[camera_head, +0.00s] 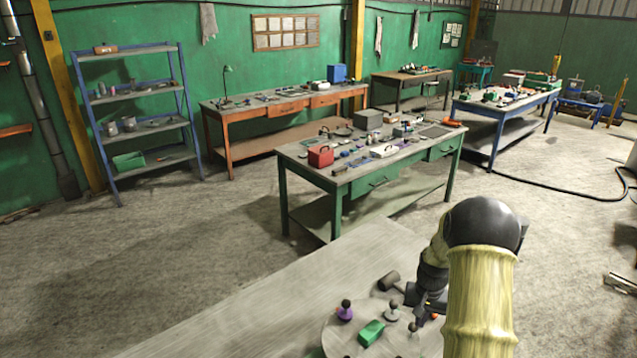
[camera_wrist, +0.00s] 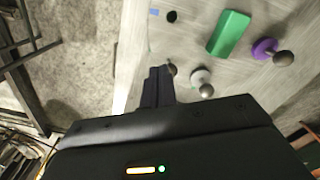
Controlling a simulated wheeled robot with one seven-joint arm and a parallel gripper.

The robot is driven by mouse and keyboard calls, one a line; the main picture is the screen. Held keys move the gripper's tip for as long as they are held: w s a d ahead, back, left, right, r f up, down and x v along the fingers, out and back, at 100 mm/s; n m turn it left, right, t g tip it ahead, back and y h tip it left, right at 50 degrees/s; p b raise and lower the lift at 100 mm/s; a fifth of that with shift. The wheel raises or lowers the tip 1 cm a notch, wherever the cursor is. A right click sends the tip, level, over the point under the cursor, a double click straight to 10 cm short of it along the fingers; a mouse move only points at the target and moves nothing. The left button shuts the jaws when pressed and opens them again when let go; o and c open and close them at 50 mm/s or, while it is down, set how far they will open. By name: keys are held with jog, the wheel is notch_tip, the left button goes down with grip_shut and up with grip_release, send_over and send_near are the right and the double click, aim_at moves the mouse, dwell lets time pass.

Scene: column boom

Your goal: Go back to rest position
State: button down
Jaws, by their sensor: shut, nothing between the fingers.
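My gripper (camera_head: 415,318) is over the right part of a round grey board (camera_head: 335,330) on the near table. In the wrist view my gripper (camera_wrist: 158,85) has its dark fingers together with nothing between them. A small dark knob (camera_wrist: 172,69) shows right beside the fingertips; I cannot tell whether they touch. A white-based knob (camera_head: 393,312) stands close by and shows in the wrist view (camera_wrist: 202,80). A green block (camera_head: 371,333) and a purple-based knob (camera_head: 345,311) sit to its left. They also show in the wrist view, as the green block (camera_wrist: 229,34) and purple-based knob (camera_wrist: 266,49).
A dark cylindrical piece (camera_head: 389,281) lies at the board's far edge. The near table (camera_head: 270,295) is bare to the left. A green workbench (camera_head: 300,160) with tools stands beyond, a blue shelf (camera_head: 145,125) at far left. Open floor (camera_head: 200,240) lies between.

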jog(key=s+a+r+n+t+b, duration=0.1)
jog(key=s+a+r+n+b, duration=0.1)
jog(key=s+a, duration=0.6)
jog(key=s+a+r+n+t+b, duration=0.1)
jog(key=s+a+r+b, duration=0.3)
jog(key=s, duration=0.8)
jog(key=a+r+n, duration=0.1)
jog(key=a+r, duration=0.1)
jog(key=a, duration=0.2)
jog(key=shift+s+r+n+t, duration=0.15)
jog(key=shift+r+n+t, duration=0.15)
jog(key=shift+r+n, duration=0.1)
